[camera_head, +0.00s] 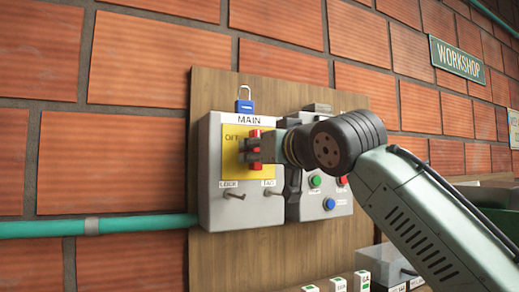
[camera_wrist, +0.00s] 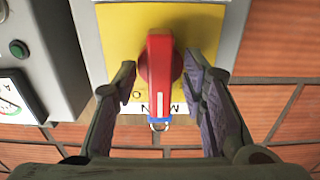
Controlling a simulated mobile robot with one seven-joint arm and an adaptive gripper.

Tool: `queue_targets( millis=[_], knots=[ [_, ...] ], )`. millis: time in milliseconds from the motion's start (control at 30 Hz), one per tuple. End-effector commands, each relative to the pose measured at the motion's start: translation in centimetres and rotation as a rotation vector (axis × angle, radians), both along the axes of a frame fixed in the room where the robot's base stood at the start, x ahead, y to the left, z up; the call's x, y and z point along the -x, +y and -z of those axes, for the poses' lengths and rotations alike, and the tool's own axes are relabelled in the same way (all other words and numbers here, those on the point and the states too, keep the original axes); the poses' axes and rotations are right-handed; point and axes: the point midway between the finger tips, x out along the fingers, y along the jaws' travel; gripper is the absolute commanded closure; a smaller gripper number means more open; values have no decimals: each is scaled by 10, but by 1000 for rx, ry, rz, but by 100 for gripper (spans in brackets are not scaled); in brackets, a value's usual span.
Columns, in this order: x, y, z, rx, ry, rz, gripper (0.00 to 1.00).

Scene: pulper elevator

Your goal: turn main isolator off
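The main isolator is a grey box (camera_head: 213,185) with a yellow plate (camera_head: 232,172), marked MAIN at the top and OFF at the plate's upper left. Its red handle (camera_wrist: 160,75) stands upright along the plate; in the head view my gripper partly hides the handle (camera_head: 256,134). My gripper (camera_head: 262,148) is in front of the plate. In the wrist view my gripper (camera_wrist: 161,80) is open, with one finger on each side of the handle. The right finger looks closer to the handle; I cannot tell whether it touches.
A blue padlock (camera_head: 244,106) sits above the MAIN label. Two small hooks (camera_head: 234,194), one labelled TAG, stick out below the plate. A grey control box (camera_head: 313,207) with coloured buttons stands close on the right. A teal pipe (camera_head: 110,226) runs in from the left.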

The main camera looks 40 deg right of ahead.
Motion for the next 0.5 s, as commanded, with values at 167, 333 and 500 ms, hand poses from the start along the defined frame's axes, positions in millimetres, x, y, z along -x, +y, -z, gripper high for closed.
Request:
queue_targets(
  millis=[167, 333, 500],
  knots=[
    [-1, 0, 0, 0, 0, 0, 62],
    [0, 0, 0, 0, 0, 0, 70],
    [0, 0, 0, 0, 0, 0, 81]
  ],
)
